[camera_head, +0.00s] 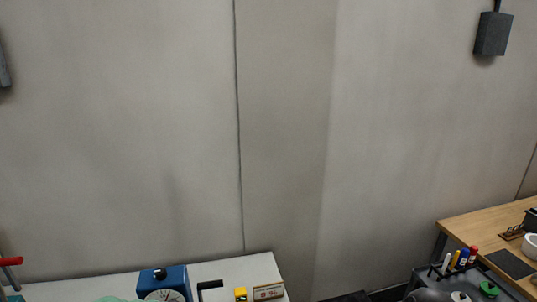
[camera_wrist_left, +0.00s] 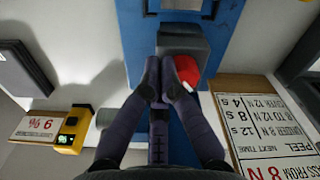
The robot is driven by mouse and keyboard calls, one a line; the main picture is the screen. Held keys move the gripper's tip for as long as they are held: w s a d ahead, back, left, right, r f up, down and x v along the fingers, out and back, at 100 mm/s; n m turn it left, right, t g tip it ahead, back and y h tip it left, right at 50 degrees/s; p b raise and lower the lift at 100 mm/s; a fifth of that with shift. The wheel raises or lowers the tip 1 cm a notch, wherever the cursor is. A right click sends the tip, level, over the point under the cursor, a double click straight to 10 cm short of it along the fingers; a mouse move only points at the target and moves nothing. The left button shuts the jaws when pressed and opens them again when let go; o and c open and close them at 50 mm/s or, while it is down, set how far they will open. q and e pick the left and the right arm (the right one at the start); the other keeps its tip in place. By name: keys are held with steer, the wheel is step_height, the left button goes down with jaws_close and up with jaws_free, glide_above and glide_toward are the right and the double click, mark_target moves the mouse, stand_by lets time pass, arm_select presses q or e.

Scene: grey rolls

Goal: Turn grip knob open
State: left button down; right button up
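A blue device (camera_head: 176,278) with a white round dial and a small black top part (camera_head: 160,273) stands on the pale bench at the bottom of the head view. In the left wrist view a blue panel (camera_wrist_left: 133,40) carries a dark grey block (camera_wrist_left: 184,42) with a red part (camera_wrist_left: 187,70) beside it. I cannot tell for sure which part is the grip knob. My left gripper (camera_wrist_left: 164,78) points at the grey block, its two fingertips together just in front of it. Contact is unclear, and I see nothing between the fingertips. My right gripper is not in view.
A yellow gauge (camera_wrist_left: 72,130) and a printed sign (camera_wrist_left: 265,135) flank the gripper in the wrist view. The head view shows the pale bench (camera_head: 232,268), a black bracket (camera_head: 209,288), and a wooden table (camera_head: 480,222) at right.

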arm_select(q)
steer(key=shift+s+d, duration=0.1)
steer(key=shift+d, duration=0.05)
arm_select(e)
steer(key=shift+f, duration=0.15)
arm_select(q)
step_height(320, 180, up, 6)
steer(key=p, duration=0.2)
steer(key=shift+d, duration=0.3)
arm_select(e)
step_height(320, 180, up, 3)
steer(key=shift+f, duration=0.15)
arm_select(q)
steer(key=shift+s, duration=0.1)
stand_by(0.4)
